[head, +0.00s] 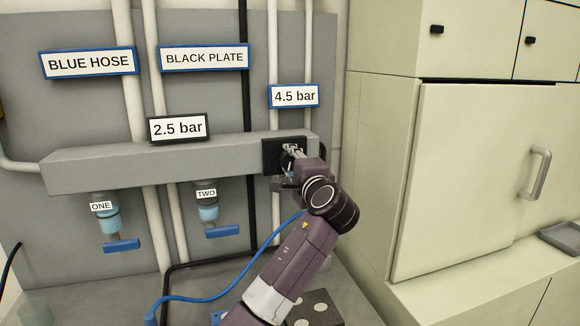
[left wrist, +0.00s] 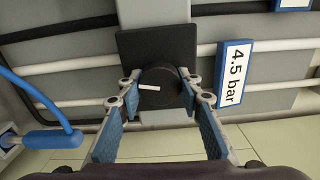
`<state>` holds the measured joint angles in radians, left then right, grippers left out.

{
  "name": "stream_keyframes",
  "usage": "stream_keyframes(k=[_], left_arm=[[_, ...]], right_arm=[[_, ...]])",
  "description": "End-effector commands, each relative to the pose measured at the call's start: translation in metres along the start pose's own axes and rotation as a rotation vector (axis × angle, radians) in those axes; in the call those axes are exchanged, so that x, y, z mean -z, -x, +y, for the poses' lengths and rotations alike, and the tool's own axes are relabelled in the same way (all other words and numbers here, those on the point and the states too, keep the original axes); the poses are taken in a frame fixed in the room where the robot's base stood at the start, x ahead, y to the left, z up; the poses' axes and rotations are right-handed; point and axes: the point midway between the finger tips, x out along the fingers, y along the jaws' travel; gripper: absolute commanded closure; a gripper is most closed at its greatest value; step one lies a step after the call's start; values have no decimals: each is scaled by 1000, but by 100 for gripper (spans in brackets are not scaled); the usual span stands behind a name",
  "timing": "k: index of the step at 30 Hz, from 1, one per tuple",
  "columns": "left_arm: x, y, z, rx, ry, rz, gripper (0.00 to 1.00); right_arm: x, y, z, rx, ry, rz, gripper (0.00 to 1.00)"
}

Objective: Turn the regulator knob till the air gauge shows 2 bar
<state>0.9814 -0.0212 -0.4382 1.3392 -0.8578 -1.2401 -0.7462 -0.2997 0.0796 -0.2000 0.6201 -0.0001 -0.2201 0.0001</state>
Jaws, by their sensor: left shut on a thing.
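The regulator knob (left wrist: 160,80) is black and round with a white mark, on a square black plate (left wrist: 157,45). In the left wrist view the mark points to the left. My left gripper (head: 291,160) is shut on the knob, one finger on each side; its fingers also show in the left wrist view (left wrist: 160,92). In the head view the gripper mostly hides the knob, at the right end of the grey manifold. A dark-framed display on top of the manifold reads 2.5 bar (head: 178,128). A blue-framed sign reads 4.5 bar (head: 294,96). My right gripper is not in view.
Valves ONE (head: 106,222) and TWO (head: 212,212), with blue handles, hang under the manifold (head: 75,170). A blue hose (head: 185,299) runs below, beside my arm. BLUE HOSE (head: 90,62) and BLACK PLATE (head: 204,57) signs hang above. A cream cabinet (head: 460,170) stands right.

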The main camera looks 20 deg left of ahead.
Motion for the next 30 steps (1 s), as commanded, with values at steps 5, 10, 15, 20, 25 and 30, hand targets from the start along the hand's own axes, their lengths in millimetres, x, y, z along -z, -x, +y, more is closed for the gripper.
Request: stream_keyframes(k=[5,10,15,20,25,30], left_arm=[[0,0,1,-2,36,0,91],[0,0,1,-2,47,-1,91],[0,0,1,-2,47,-1,91],[0,0,1,-2,46,-1,64],[0,0,1,-2,46,0,49],[0,0,0,-1,46,0,49]], right_arm=[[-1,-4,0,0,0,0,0],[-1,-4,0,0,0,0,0],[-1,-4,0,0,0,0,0],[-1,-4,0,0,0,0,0],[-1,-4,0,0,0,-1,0],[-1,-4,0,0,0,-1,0]])
